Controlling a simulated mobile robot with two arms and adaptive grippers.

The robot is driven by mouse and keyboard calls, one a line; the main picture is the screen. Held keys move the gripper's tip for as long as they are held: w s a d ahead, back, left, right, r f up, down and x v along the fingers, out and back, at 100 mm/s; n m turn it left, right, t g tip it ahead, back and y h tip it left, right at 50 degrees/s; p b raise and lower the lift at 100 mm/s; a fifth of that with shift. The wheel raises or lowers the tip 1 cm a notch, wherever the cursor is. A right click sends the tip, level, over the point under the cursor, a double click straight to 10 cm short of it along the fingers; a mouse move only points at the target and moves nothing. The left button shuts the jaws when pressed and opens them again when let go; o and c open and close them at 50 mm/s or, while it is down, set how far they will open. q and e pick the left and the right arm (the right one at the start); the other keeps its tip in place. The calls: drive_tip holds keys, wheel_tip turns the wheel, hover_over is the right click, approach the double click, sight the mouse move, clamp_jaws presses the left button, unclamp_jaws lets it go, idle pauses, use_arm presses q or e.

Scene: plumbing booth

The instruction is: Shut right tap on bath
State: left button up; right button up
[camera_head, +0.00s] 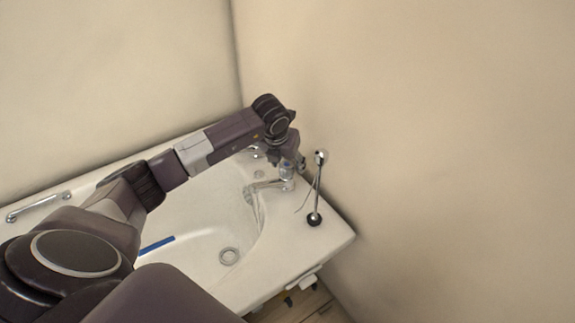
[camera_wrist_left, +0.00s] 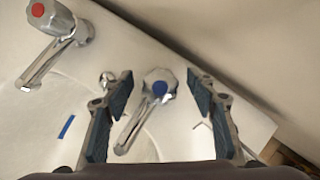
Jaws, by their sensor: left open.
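The white bath (camera_head: 205,200) stands in the corner of the booth. Its blue-capped chrome tap (camera_head: 286,172) is at the far right end, and water seems to run from its spout. In the left wrist view this tap (camera_wrist_left: 159,86) lies between the fingers. A red-capped tap (camera_wrist_left: 57,25) is at the upper left of that view, largely hidden by my arm in the head view. My left gripper (camera_wrist_left: 161,92) is open, with one finger on each side of the blue-capped tap. I cannot tell whether either finger touches it. My right gripper is not in view.
A chrome upright with a black base (camera_head: 314,218) stands on the bath rim right of the tap. Walls (camera_head: 420,120) close in behind and to the right. A grab rail (camera_head: 38,206) is on the left rim.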

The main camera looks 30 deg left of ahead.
use_arm(q)
drive_tip(key=shift+f, duration=0.25)
drive_tip(key=c, duration=1.2)
drive_tip(key=shift+o, duration=0.2)
